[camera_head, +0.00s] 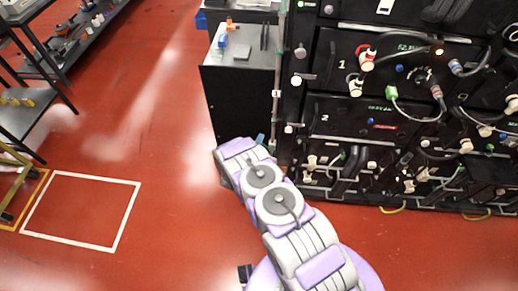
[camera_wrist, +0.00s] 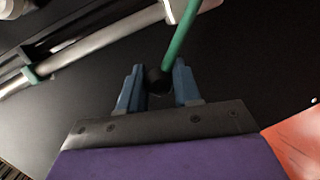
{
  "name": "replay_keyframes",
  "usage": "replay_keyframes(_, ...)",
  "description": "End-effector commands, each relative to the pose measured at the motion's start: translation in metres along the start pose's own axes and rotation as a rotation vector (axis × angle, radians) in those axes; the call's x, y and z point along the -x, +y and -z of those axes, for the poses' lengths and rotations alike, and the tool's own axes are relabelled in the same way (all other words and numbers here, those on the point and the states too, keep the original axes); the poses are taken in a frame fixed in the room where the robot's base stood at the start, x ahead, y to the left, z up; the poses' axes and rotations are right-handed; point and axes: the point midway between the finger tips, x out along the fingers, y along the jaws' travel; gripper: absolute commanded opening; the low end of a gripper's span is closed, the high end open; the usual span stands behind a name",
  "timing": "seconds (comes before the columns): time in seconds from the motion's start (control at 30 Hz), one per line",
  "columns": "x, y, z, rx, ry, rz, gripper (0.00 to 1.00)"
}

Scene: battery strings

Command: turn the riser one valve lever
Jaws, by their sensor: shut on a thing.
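The green valve lever (camera_wrist: 181,36) shows in the wrist view, running from the upper middle down to a dark tip (camera_wrist: 158,80) between my fingers. My gripper (camera_wrist: 158,85), with two blue fingers, is shut on that end of the lever. The pale riser pipe (camera_wrist: 100,42) crosses the upper left of the wrist view at a slant; the lever meets it near the top. In the head view the riser pipe (camera_head: 277,85) stands upright at the left edge of the battery rack. My gripper (camera_head: 260,139) is low beside it, mostly hidden by my arm.
The black battery rack (camera_head: 345,112), with cables and connectors, fills the right. A dark cabinet (camera_head: 235,100) with small items on top stands left of the pipe. Shelving (camera_head: 30,75) is at far left. The red floor (camera_head: 150,125) between is clear, with a white-outlined square (camera_head: 80,210).

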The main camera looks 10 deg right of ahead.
Motion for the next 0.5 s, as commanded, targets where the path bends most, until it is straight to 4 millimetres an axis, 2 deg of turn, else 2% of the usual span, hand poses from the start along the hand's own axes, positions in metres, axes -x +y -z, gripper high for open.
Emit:
replay_keyframes(0.2,-0.003,0.011,-0.007,-0.130,0.014,0.032,0.00)
replay_keyframes(0.5,-0.004,0.015,-0.013,-0.227,0.030,0.056,0.00)
